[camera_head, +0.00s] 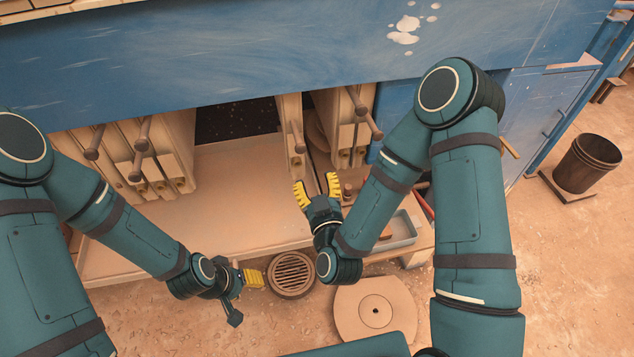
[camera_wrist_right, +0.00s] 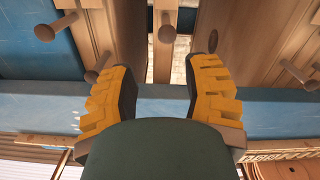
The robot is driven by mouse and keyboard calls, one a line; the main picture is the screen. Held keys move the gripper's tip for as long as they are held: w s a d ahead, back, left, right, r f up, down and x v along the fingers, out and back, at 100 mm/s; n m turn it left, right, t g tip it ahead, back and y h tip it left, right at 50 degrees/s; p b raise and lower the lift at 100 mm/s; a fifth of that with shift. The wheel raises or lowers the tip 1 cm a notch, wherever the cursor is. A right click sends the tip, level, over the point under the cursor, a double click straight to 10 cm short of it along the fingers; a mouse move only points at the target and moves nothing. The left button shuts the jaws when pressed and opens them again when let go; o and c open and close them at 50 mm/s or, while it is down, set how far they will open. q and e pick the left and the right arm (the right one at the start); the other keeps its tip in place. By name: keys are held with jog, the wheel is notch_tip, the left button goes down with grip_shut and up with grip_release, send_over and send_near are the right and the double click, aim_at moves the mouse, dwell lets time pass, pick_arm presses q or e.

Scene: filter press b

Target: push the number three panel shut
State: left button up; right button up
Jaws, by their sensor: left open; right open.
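Pale upright panels with round pegs hang under the blue beam of the press. I cannot read any number, so I cannot tell which is number three. One panel (camera_head: 289,125) stands alone right of a dark gap. A left group (camera_head: 178,150) and a right group (camera_head: 350,120) flank it. My right gripper (camera_head: 318,186) is open and empty, just below the lone panel and the right group. In the right wrist view, its yellow fingers (camera_wrist_right: 160,70) point towards panels (camera_wrist_right: 225,30) with pegs, touching none visibly. My left gripper (camera_head: 246,292) is open and empty, low beyond the tray's front edge.
The blue beam (camera_head: 250,65) crosses above the panels. A pale tray (camera_head: 225,190) lies beneath them. A round floor grate (camera_head: 291,274), a pale disc (camera_head: 376,308), a small grey tray (camera_head: 400,231) and a brown bin (camera_head: 587,163) stand around. The tray's middle is clear.

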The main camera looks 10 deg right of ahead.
jog(key=shift+s+p, duration=0.6)
jog(key=shift+p, duration=0.65)
jog(key=shift+b, duration=0.35)
